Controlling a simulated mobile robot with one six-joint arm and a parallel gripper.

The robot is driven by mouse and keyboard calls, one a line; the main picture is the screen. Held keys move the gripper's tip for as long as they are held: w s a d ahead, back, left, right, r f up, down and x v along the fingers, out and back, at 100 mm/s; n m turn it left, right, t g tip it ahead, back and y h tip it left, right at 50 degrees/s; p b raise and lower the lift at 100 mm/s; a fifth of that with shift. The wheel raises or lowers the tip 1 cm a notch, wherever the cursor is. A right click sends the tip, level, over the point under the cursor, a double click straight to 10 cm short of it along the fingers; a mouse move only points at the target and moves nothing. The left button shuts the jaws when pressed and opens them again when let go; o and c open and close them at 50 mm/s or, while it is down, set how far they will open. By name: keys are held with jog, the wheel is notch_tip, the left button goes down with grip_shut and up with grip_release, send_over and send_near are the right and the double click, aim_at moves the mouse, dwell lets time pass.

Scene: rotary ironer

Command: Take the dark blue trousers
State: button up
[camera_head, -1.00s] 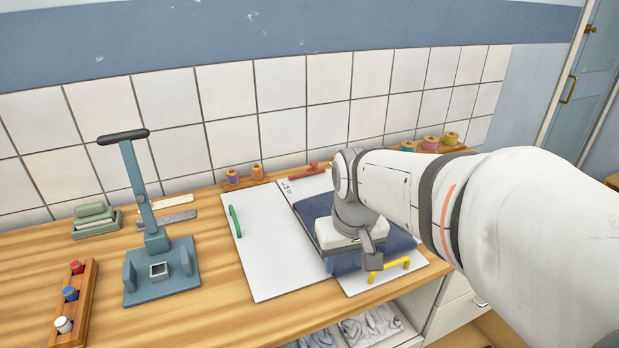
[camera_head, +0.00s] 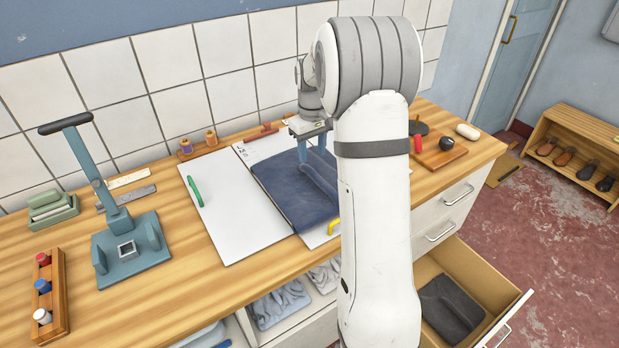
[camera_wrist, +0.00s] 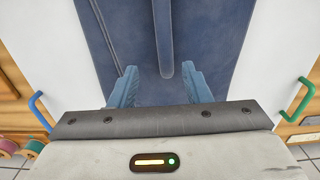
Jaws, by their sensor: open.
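The dark blue trousers (camera_head: 288,196) lie folded flat on a white board (camera_head: 236,228) on the wooden worktop. My arm hides their right part in the head view. In the wrist view the trousers (camera_wrist: 205,35) run up the middle, with a raised fold along their length. My gripper (camera_head: 318,150) is over the far end of the trousers, pointing down. In the wrist view my gripper (camera_wrist: 160,88) is open, with one blue finger on each side of the fold and nothing held. I cannot tell whether the fingertips touch the cloth.
The board has a green handle (camera_head: 194,191), a yellow handle (camera_head: 333,226) and a blue handle (camera_wrist: 40,108). An open drawer (camera_head: 487,270) at lower right holds a dark garment (camera_head: 450,308).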

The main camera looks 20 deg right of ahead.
aim_at(310, 169)
jog(key=f, duration=0.3)
jog(key=f+p, duration=0.1)
jog(key=f, duration=0.1)
jog(key=shift+s+a+f, duration=0.1)
jog(key=shift+a, duration=0.3)
jog(key=shift+c, duration=0.2)
grip_shut()
dwell(0.8)
